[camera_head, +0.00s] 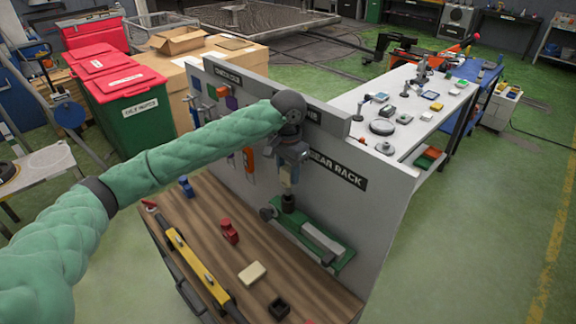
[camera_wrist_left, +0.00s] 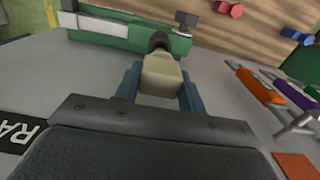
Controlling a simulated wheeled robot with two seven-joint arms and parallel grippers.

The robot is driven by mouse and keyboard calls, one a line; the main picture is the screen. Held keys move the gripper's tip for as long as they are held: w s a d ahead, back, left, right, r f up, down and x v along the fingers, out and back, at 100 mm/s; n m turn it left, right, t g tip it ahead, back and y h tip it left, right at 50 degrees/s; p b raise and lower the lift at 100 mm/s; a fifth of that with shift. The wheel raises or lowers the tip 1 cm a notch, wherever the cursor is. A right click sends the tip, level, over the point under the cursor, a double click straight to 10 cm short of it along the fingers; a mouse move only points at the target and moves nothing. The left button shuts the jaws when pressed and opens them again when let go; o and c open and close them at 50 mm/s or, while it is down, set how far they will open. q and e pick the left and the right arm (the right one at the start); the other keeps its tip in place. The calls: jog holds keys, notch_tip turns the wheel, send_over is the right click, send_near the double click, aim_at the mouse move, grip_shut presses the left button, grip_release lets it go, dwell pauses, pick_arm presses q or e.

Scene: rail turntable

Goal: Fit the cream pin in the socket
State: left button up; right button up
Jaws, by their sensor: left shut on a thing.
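My left gripper (camera_head: 287,172) is shut on the cream pin (camera_head: 286,187), pointing down in front of the grey panel. In the left wrist view, the cream pin (camera_wrist_left: 160,75) sits between the blue fingers (camera_wrist_left: 160,90). A dark round piece (camera_head: 288,203) is directly below the pin at the green fixture (camera_head: 340,262), and it also shows in the wrist view (camera_wrist_left: 159,41). It looks like the socket. The pin's lower end meets it in both views, but I cannot tell whether the pin is inside. My right gripper is not in view.
The wooden bench (camera_head: 205,215) holds a red piece (camera_head: 229,232), a blue piece (camera_head: 186,187), a yellow bar tool (camera_head: 195,265), a cream block (camera_head: 252,272) and a dark square piece (camera_head: 279,307). The grey panel (camera_head: 365,210) stands close behind the fixture, with tools hung on it.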

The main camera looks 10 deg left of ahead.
aim_at(288, 194)
pick_arm(q)
jog(key=shift+f, duration=0.2)
dwell(0.4)
jog(key=shift+p, duration=0.3)
dwell(0.8)
jog(key=shift+f, duration=0.35)
dwell(0.5)
jog(key=shift+f, duration=0.8)
jog(key=shift+f, duration=0.95)
jog(key=shift+f+b, duration=0.3)
jog(key=shift+f, duration=0.35)
jog(key=o, duration=1.3)
jog(key=shift+c, duration=0.2)
